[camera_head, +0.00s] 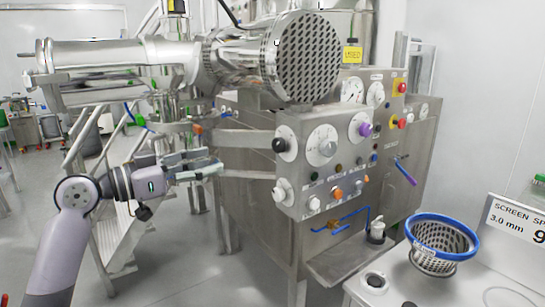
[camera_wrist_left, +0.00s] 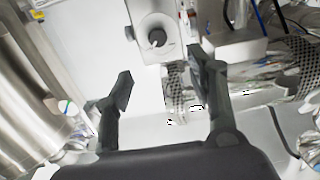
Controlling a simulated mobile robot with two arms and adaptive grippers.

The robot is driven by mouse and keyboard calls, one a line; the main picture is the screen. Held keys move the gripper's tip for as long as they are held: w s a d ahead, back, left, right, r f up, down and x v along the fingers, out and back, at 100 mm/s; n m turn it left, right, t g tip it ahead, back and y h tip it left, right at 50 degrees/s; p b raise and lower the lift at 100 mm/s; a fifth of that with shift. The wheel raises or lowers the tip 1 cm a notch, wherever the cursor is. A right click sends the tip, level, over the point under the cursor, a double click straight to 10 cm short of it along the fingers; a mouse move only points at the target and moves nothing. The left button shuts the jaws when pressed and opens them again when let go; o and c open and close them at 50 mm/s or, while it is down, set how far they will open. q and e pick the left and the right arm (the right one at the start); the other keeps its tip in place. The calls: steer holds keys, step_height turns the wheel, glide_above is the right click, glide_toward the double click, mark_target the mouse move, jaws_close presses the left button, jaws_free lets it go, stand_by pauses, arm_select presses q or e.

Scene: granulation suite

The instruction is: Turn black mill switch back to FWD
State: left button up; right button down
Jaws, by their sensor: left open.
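My left gripper (camera_head: 213,164) is open and empty, its fingers pointing right towards the steel control panel (camera_head: 325,178) with a clear gap to it. A round black knob (camera_head: 280,145) sits on a pale disc at the panel's left edge, right of the fingertips and slightly higher. In the left wrist view, the open fingers (camera_wrist_left: 163,78) show apart, with a dark knob (camera_wrist_left: 157,39) on a grey box beyond them, not touched. I cannot tell whether this is the same knob. The FWD marking is too small to read. My right gripper is out of view.
The panel also carries a pale knob (camera_head: 279,193), a purple knob (camera_head: 365,129) and a red button (camera_head: 401,86). A large perforated steel drum (camera_head: 307,56) hangs above. A blue-rimmed basket (camera_head: 441,233) stands at right. Metal stairs (camera_head: 120,235) lie behind my left arm.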

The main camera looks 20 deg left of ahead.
arm_select(q)
steer(key=p, duration=0.6)
glide_toward(276, 146)
steer(key=x, duration=0.8)
steer(key=shift+w+d, duration=0.15)
steer(key=shift+w, duration=0.15)
steer(key=shift+w+d, duration=0.25)
steer(key=shift+w, duration=0.1)
steer(key=c, duration=0.9)
steer(key=shift+c, duration=1.2)
